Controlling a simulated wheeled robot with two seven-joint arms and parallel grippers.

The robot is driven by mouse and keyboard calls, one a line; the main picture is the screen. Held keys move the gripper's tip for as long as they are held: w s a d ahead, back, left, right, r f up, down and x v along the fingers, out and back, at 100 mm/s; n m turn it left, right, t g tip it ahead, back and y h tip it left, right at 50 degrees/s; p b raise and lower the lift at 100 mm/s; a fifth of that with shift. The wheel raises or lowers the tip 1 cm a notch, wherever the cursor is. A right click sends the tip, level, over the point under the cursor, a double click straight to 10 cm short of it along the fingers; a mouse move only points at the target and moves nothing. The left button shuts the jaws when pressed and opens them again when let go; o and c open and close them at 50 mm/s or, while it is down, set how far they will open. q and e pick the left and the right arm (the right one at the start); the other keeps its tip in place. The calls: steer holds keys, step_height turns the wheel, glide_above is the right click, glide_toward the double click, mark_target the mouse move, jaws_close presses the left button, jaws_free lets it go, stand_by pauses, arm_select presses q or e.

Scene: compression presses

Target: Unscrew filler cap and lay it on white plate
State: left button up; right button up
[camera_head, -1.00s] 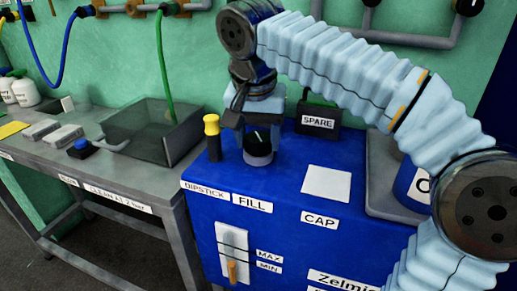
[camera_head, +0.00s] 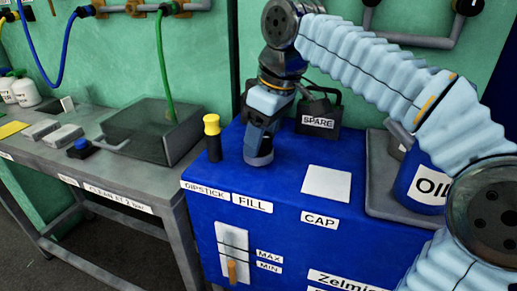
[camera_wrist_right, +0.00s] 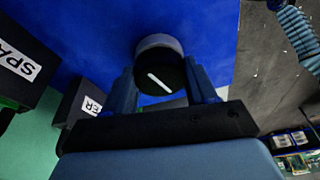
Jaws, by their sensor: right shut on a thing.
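The filler cap (camera_wrist_right: 160,75) is a dark round cap with a white line across its top, set on a grey neck (camera_head: 259,158) above the FILL label. My right gripper (camera_wrist_right: 165,88) is shut on the cap, one finger on each side, seen in the wrist view. In the head view my right gripper (camera_head: 258,147) points down over the neck and hides the cap. The white plate (camera_head: 327,184) lies flat and empty on the blue top, right of the neck, behind the CAP label. My left gripper is not in view.
A yellow-topped dipstick (camera_head: 212,138) stands close left of the neck. A dark SPARE box (camera_head: 318,115) stands behind it. A blue OIL can (camera_head: 424,185) sits in a grey tray at the right. The blue top between neck and plate is clear.

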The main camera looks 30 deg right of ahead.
steer(key=shift+r, duration=0.25)
stand_by(0.4)
steer(key=shift+r, duration=0.7)
steer(key=shift+r, duration=0.1)
steer(key=shift+w+a+v, duration=0.1)
steer(key=shift+w+v, duration=0.1)
steer(key=shift+v, duration=0.75)
steer(key=shift+w+a+v, duration=0.15)
steer(key=shift+w+v, duration=0.05)
steer(key=shift+v, duration=0.8)
steer(key=shift+r, duration=0.1)
